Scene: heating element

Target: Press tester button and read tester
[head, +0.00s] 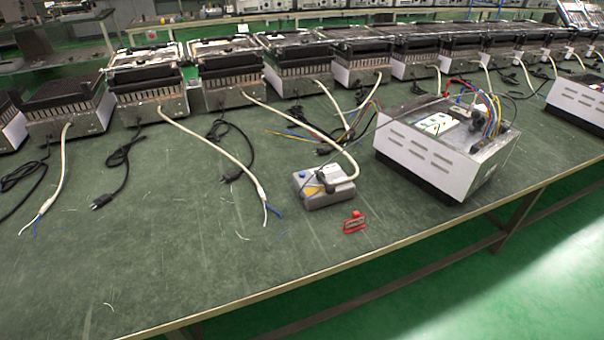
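A small grey box (331,197) with a yellow patch and blue parts on top lies near the front of the green bench. I cannot tell for certain which of the two is the tester, and no button or readout is legible. A small red object (354,223) lies just in front of the grey box. My gripper is not in view.
A row of heating units (150,97) with white cables stands along the back of the bench (180,250). Loose black cords and plugs lie in front of them. The bench's front left is mostly clear. Its front edge runs up to the right, with green floor (550,240) beyond.

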